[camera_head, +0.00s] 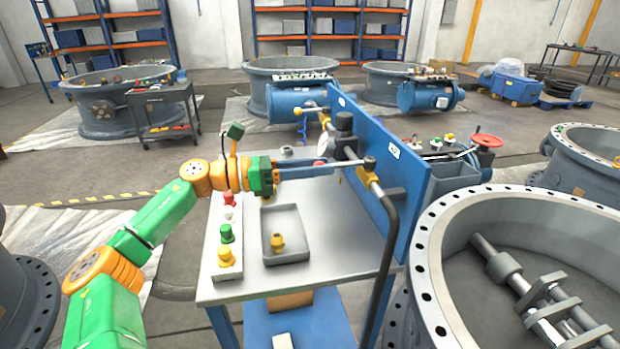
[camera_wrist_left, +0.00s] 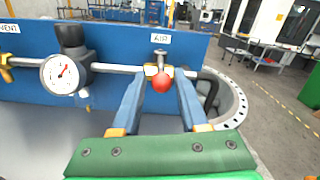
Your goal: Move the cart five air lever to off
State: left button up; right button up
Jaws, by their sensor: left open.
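The blue panel (camera_head: 375,160) on the cart carries a pipe with valves. In the left wrist view, the air lever (camera_wrist_left: 162,83) ends in a red ball below the "AIR" label (camera_wrist_left: 160,38), with a brass valve body (camera_wrist_left: 152,71) behind it. My left gripper (camera_head: 328,177) reaches in from the left, just in front of the panel. In the left wrist view, its fingers (camera_wrist_left: 160,90) are open, one on each side of the red ball. I cannot tell whether they touch it. My right gripper is not in view.
A pressure gauge (camera_wrist_left: 60,74) sits left of the valve. The cart top (camera_head: 340,240) holds a grey tray (camera_head: 287,252) and a strip with coloured knobs (camera_head: 226,262). A black curved hose (camera_head: 388,240) hangs at the panel's front end. A large flanged ring (camera_head: 432,250) stands close on the right.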

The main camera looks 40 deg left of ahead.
pick_arm(q)
jog(key=shift+b+v, duration=0.6)
jog(key=shift+v, duration=0.55)
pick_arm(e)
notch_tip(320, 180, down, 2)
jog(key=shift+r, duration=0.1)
